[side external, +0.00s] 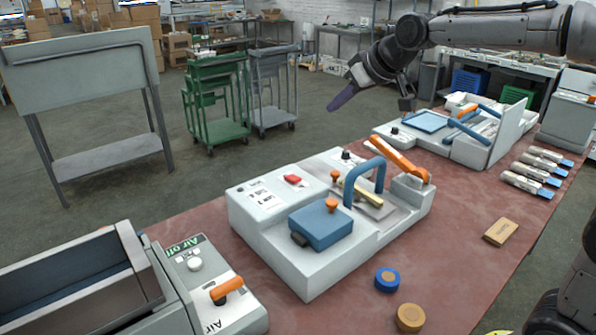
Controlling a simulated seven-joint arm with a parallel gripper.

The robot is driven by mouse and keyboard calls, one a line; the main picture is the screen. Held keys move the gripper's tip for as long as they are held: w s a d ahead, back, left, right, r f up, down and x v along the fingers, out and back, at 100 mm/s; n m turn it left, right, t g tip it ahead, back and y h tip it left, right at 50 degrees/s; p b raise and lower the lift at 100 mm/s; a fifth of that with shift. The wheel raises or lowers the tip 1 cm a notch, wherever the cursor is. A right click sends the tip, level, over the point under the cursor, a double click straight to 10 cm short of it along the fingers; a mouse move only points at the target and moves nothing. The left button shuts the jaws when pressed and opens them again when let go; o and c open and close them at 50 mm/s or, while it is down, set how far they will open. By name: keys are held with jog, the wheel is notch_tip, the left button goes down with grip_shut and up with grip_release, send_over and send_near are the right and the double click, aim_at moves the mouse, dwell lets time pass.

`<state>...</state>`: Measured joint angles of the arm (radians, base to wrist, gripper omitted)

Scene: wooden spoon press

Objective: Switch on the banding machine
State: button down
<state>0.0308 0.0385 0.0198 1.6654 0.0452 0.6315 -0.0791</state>
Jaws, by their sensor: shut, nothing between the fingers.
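Three bench machines stand on the red-brown table, and I cannot tell by a label which is the banding machine. The middle white machine (270,245) has a red switch (292,180) on its top left, a black knob (346,155), a blue block (320,225), a blue arch and an orange lever (400,158). The far machine (465,150) has a blue frame and a black knob. The near-left machine (235,310) has an "Air off" label, a white knob and an orange lever. My gripper (338,101), purple-tipped, is shut and empty in the air above the table's far side, touching nothing.
A blue tape roll (387,279), a tan roll (410,317), a small brown block (500,232) and several wrapped packets (535,172) lie on the table's right side. Green and grey carts (218,105) stand on the floor behind.

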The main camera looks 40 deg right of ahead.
jog(key=w+d+f+g, duration=0.1)
jog(key=w+f, duration=0.8)
jog(key=f, duration=0.2)
jog(key=shift+w+d+f+g, duration=0.2)
jog(key=shift+w+f+g, duration=0.05)
jog(key=shift+f+g, duration=0.15)
send_over(293, 177)
jog(key=s, duration=0.2)
notch_tip(293, 177, down, 8)
jog(key=shift+w+a+f, duration=0.1)
jog(key=shift+s+f, duration=0.25)
jog(key=shift+f, duration=0.95)
jog(key=shift+s+f, duration=0.1)
jog(key=shift+f, duration=0.6)
